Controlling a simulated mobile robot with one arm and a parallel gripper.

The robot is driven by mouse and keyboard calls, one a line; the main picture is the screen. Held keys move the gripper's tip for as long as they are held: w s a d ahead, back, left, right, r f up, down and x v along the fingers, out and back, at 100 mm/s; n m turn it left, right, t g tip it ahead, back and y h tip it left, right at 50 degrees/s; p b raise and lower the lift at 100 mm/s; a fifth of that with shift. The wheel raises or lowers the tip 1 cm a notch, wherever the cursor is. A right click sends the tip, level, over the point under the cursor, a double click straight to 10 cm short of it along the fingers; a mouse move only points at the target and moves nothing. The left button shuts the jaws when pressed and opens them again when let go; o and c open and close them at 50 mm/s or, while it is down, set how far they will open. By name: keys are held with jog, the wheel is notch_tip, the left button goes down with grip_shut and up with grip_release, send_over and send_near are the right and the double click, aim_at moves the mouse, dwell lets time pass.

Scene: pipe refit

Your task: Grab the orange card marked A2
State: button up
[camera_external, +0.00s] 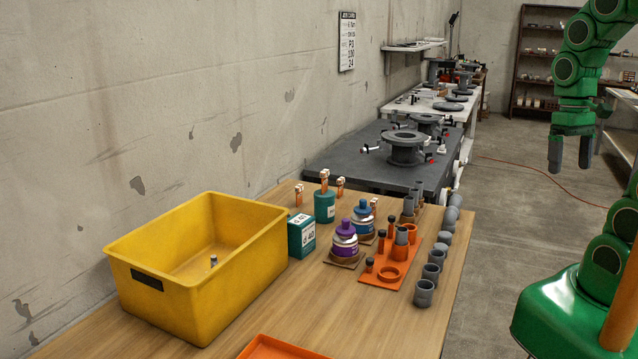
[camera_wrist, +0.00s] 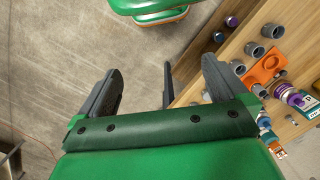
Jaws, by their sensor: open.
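No marking A2 can be read in either view, so I cannot tell which orange thing is the card. A flat orange plate (camera_external: 402,268) lies on the wooden table, bearing an orange ring and several small upright parts. It also shows in the wrist view (camera_wrist: 262,72), to the right of my gripper. Another flat orange thing (camera_external: 280,349) is cut off by the bottom edge of the external view. My gripper (camera_external: 570,153) is open and empty, fingers down, in the air right of the table.
A yellow bin (camera_external: 190,308) stands on the table's left. A teal box (camera_external: 301,236), a purple-capped bottle (camera_external: 344,241) and a blue-capped bottle (camera_external: 363,220) stand mid-table. Several grey pipe pieces (camera_external: 424,292) line the right edge. The table's front middle is clear.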

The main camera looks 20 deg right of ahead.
jog(key=shift+s+d+f, duration=0.1)
jog(key=shift+s+f, duration=0.1)
jog(key=shift+s, duration=0.25)
jog(key=shift+s+d+f, duration=0.1)
jog(key=shift+s+f, duration=0.05)
jog(key=shift+s, duration=0.3)
jog(key=c, duration=0.5)
